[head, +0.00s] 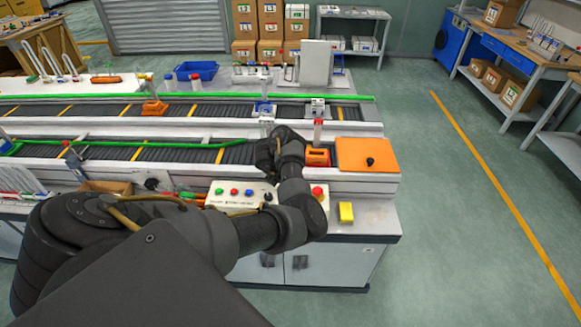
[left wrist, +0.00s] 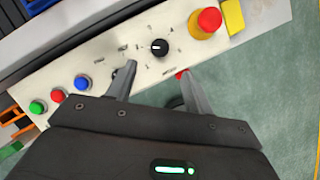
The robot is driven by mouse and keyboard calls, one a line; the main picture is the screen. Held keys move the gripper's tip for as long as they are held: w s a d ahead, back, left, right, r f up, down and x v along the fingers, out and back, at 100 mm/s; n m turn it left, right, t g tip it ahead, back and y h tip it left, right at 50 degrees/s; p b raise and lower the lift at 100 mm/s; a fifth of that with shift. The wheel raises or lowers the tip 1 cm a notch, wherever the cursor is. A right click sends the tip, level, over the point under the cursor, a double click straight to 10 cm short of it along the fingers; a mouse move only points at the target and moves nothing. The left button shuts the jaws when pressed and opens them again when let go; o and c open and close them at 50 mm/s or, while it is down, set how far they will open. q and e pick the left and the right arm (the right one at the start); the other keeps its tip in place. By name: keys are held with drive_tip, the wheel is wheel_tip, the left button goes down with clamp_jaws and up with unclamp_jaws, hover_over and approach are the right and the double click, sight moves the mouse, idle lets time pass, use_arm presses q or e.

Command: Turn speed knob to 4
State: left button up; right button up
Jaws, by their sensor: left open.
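The speed knob (left wrist: 159,47) is a small round black dial on the white control panel (left wrist: 68,73). Its pale pointer mark lies toward the picture's left in the left wrist view; the numbers around it are too blurred to read. My left gripper (left wrist: 158,71) is open and empty, its two fingertips apart, just below the knob in that view and not around it. I cannot tell its height above the panel. In the head view a black knob (head: 267,197) shows at the panel's right part beside my left arm; my left fingers cannot be made out there. My right gripper is not in view.
A red emergency button (left wrist: 209,19) on a yellow base and a yellow block (left wrist: 233,16) stand right of the knob. Blue (left wrist: 82,83), red (left wrist: 57,95) and green (left wrist: 37,107) buttons lie left. A conveyor (head: 190,152) runs behind the panel.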

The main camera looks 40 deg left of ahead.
use_arm(q)
drive_tip(key=b+x, duration=0.3)
drive_tip(key=x, duration=0.4)
drive_tip(key=shift+f, duration=0.4)
drive_tip(key=shift+w+f+b, duration=0.3)
drive_tip(key=shift+w+f, duration=0.1)
drive_tip(key=shift+f, duration=0.2)
drive_tip(key=shift+c, duration=0.2)
drive_tip(key=c, duration=0.9)
drive_tip(key=shift+c, duration=0.2)
